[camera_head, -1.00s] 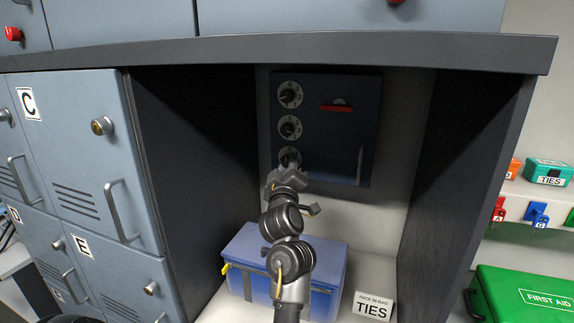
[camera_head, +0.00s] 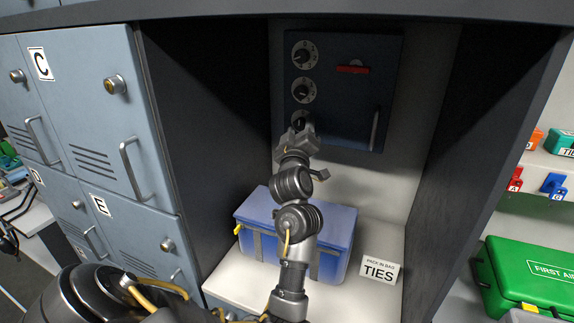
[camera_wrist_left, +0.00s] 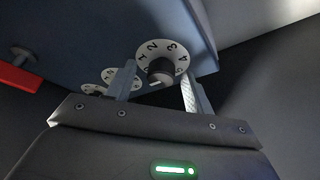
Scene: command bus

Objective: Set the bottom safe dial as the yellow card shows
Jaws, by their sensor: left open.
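The dark safe (camera_head: 345,80) is on the back wall of the cabinet recess, with three white-ringed dials in a column on its left side. The bottom safe dial (camera_head: 301,115) is partly hidden behind my left gripper (camera_head: 299,131). In the left wrist view, a dial (camera_wrist_left: 168,47) with digits 1 to 4 visible has its dark knob (camera_wrist_left: 160,69) between the open fingers of my left gripper (camera_wrist_left: 157,72). Contact with the knob cannot be told. A pale mark shows low on the knob. No yellow card is visible. My right gripper is out of view.
The top dial (camera_head: 304,55) and middle dial (camera_head: 303,90) sit above. A red piece (camera_head: 353,69) and a vertical handle (camera_head: 375,129) are on the safe. A blue bag (camera_head: 330,218) and a TIES sign (camera_head: 379,271) stand below. Dark recess walls close in both sides.

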